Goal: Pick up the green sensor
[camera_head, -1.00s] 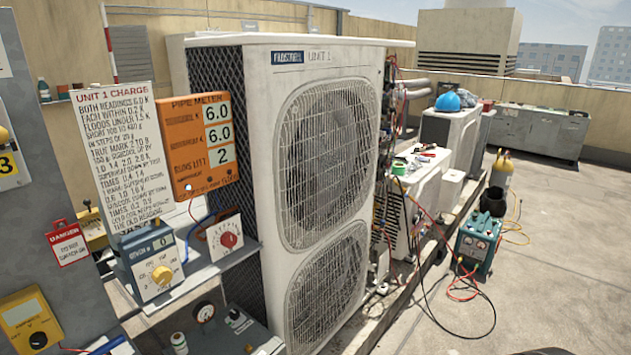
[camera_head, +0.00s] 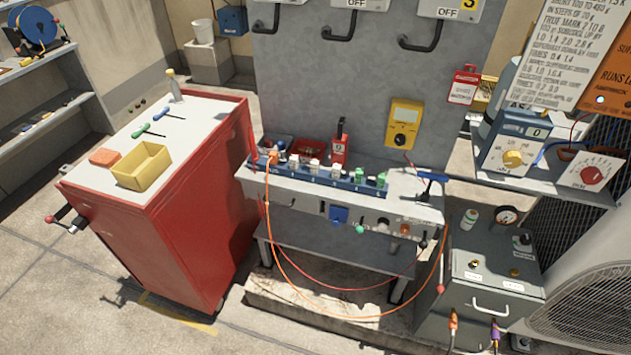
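A blue strip (camera_head: 325,183) lies along the grey bench, with several small pieces standing in a row on it. At its right end stands a small green piece (camera_head: 382,180). Just left of it is a pale piece with some green (camera_head: 357,177). A small round green piece (camera_head: 360,229) shows on the bench's front face. I cannot tell which of these is the green sensor. My gripper is not in view.
A red cabinet (camera_head: 205,190) with a yellow tray (camera_head: 143,166) stands left of the bench. An orange cable (camera_head: 300,280) loops low in front. A grey box (camera_head: 490,290) stands at right. Concrete floor (camera_head: 60,290) is open at front left.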

